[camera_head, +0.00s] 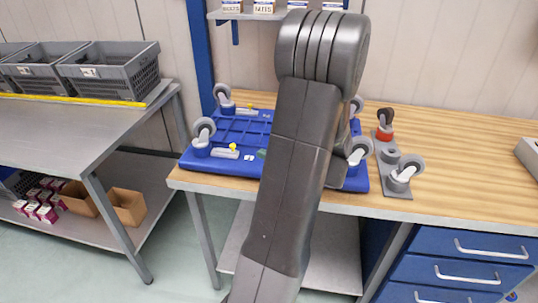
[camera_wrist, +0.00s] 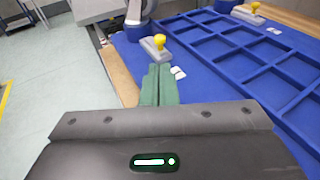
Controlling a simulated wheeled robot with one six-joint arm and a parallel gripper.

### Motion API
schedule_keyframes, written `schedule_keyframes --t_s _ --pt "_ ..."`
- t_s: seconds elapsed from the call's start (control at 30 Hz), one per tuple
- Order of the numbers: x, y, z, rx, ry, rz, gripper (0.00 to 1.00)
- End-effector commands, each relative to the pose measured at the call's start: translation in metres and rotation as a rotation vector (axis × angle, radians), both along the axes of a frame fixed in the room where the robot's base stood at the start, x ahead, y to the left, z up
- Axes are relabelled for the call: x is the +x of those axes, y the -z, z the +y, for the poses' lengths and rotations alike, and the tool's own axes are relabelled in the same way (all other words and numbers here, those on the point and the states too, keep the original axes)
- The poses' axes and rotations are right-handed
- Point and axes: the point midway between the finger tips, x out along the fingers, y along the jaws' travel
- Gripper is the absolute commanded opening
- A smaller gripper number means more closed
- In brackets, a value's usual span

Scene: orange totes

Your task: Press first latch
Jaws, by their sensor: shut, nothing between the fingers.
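A blue dolly (camera_head: 235,165) with grey caster wheels lies on the wooden bench; its ribbed surface (camera_wrist: 240,50) fills the right of the wrist view. A near latch (camera_head: 226,154), grey with a yellow knob, sits by the near-left caster. The same latch (camera_wrist: 156,47) is just ahead of my fingertips in the wrist view. A second yellow-knobbed latch (camera_wrist: 247,14) is farther off. My gripper (camera_wrist: 159,68) has its green fingers together, with nothing between them. Contact with the near latch cannot be told. In the head view my arm hides much of the dolly's right side.
A grey plate (camera_head: 392,175) with loose casters stands on the bench to the right of the dolly. Blue drawers (camera_head: 450,270) are below. A metal table (camera_head: 85,130) with grey crates (camera_head: 110,70) is at left.

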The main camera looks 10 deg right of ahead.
Motion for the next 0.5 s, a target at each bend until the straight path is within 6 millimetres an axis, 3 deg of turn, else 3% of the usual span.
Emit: schedule_keyframes --t_s 0.3,0.5 --pt "0.045 0.013 0.047 0.001 -0.005 0.002 0.00" --pt "0.063 0.018 0.064 -0.001 -0.002 0.002 0.00"
